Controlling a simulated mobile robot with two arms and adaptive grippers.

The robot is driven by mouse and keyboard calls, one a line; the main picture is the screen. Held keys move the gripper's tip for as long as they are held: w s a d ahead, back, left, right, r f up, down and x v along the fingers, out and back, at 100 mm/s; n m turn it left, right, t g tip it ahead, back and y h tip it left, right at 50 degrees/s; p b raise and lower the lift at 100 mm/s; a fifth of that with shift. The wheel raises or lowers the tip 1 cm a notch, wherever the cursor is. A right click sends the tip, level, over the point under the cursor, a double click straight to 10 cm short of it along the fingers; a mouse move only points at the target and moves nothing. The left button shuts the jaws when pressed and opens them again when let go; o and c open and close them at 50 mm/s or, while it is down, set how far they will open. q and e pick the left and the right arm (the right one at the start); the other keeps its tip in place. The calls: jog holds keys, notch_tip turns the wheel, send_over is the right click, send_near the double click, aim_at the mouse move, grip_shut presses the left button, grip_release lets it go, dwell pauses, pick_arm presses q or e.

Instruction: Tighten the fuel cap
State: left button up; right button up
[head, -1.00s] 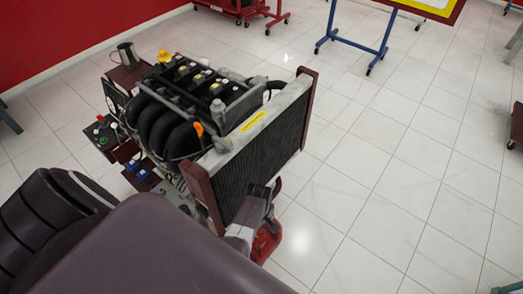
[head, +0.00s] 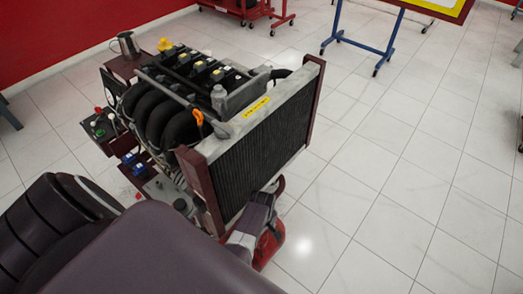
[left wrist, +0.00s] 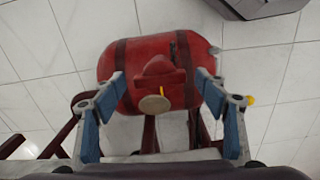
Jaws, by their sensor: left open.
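A red fuel tank (left wrist: 205,55) with dark bands fills the middle of the left wrist view. A round tan disc (left wrist: 153,104), which looks like the fuel cap, sits at its near side below a raised red part. My left gripper (left wrist: 160,86) is open, with one blue-padded finger on each side of the red part and the disc. I cannot tell whether the fingers touch the tank. In the head view the tank (head: 271,242) shows low beside the radiator, partly hidden by my left gripper (head: 270,198). My right gripper is not in view.
The engine trainer (head: 180,110) with its radiator (head: 265,140) stands just behind and left of the tank. A metal mug (head: 126,45) stands at its back left. A blue-legged stand (head: 370,45) is farther back. The tiled floor to the right is clear.

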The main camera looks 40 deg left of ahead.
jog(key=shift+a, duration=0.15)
pick_arm(q)
jog(key=shift+c, duration=1.3)
jog(key=c, duration=0.9)
jog(key=shift+o, duration=0.2)
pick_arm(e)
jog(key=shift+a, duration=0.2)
